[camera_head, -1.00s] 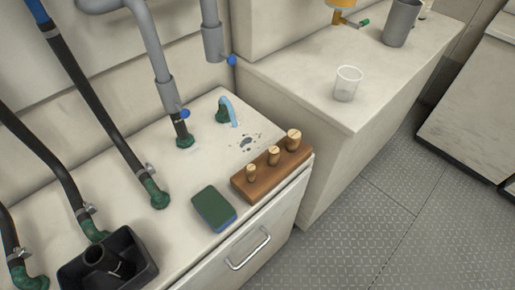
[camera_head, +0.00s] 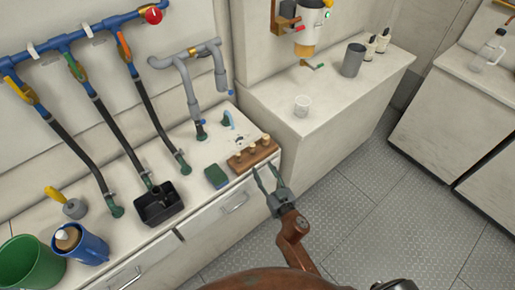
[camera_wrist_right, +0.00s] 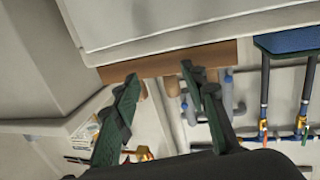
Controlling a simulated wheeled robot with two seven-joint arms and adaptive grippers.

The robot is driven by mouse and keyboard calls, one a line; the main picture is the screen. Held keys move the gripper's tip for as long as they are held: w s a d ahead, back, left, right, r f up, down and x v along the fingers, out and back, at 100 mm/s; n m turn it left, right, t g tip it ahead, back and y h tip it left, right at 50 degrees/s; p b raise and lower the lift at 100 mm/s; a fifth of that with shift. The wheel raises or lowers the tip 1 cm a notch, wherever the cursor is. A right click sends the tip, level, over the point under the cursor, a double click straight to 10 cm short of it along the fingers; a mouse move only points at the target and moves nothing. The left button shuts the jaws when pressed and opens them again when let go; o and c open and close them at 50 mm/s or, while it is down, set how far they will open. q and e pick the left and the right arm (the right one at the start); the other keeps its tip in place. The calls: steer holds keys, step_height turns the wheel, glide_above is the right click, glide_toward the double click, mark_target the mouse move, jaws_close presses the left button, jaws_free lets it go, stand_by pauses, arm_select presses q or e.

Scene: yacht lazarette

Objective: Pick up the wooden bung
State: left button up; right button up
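Light wooden bungs (camera_head: 252,148) stand upright in a row in a brown wooden block (camera_head: 242,165) at the counter's front right corner. My right gripper (camera_head: 267,170) is open at the front edge of the counter, just in front of the block, with its fingers pointing toward it. In the right wrist view the picture is turned over. The open fingers (camera_wrist_right: 160,80) reach up to the block (camera_wrist_right: 160,63), and they partly hide the bungs (camera_wrist_right: 172,86). Nothing is seen held. My left gripper is in no view.
A green sponge (camera_head: 216,176) lies left of the block. A black tray (camera_head: 158,207), a blue container (camera_head: 88,248) and a green bucket (camera_head: 30,265) stand further left. Hoses and grey pipes (camera_head: 188,85) rise behind. The floor is open.

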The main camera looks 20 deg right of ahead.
mark_target(254, 150)
steer(key=shift+t, duration=0.3)
steer(key=w+r, duration=0.1)
steer(key=w, duration=0.2)
steer(key=w+a+r, duration=0.1)
steer(key=w+r, duration=0.1)
steer(key=w, duration=0.1)
steer(key=w+r, duration=0.1)
steer(key=w, duration=0.2)
steer(key=shift+w+a+r, duration=0.25)
steer(key=shift+a, duration=0.1)
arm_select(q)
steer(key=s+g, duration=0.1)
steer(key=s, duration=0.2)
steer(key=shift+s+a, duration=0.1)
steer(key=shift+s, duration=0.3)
arm_select(e)
steer(key=c, duration=1)
